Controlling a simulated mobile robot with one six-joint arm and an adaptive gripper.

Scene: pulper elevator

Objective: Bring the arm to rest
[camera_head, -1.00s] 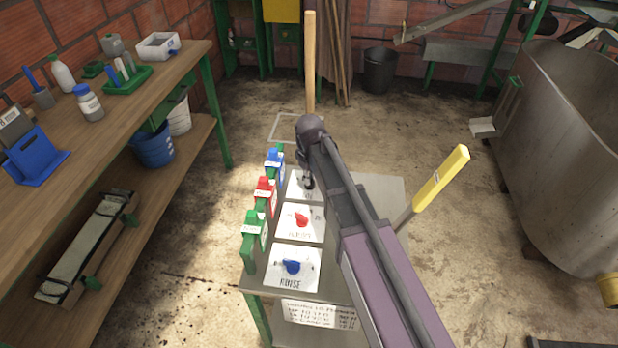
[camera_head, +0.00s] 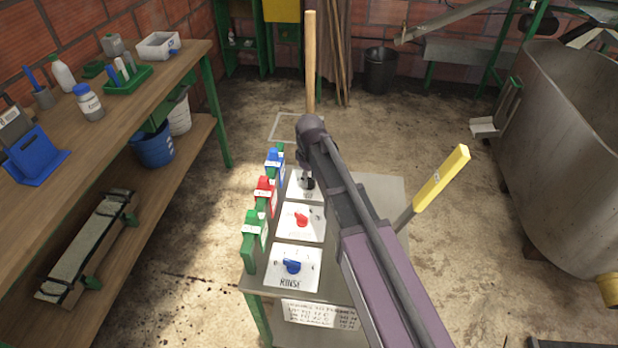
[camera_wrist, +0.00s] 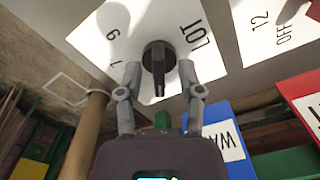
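In the wrist view my gripper (camera_wrist: 159,78) has its two fingers apart, one on each side of a black knob (camera_wrist: 158,58) on a white dial plate marked LOT (camera_wrist: 110,32). Small gaps show between the fingers and the knob, and nothing is held. In the head view my arm reaches over the control stand (camera_head: 380,188), and its wrist hides most of the gripper. The black knob (camera_head: 307,182) shows just left of the arm. A red knob (camera_head: 301,219) and a blue knob (camera_head: 292,266) sit on the nearer plates.
Blue (camera_head: 273,165), red (camera_head: 264,192) and green (camera_head: 251,235) labelled holders line the stand's left edge. A wooden pole (camera_head: 310,60) rises behind it. A yellow-handled lever (camera_head: 441,178) stands right of my arm. A workbench (camera_head: 120,105) is at left, a metal tank (camera_head: 565,150) at right.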

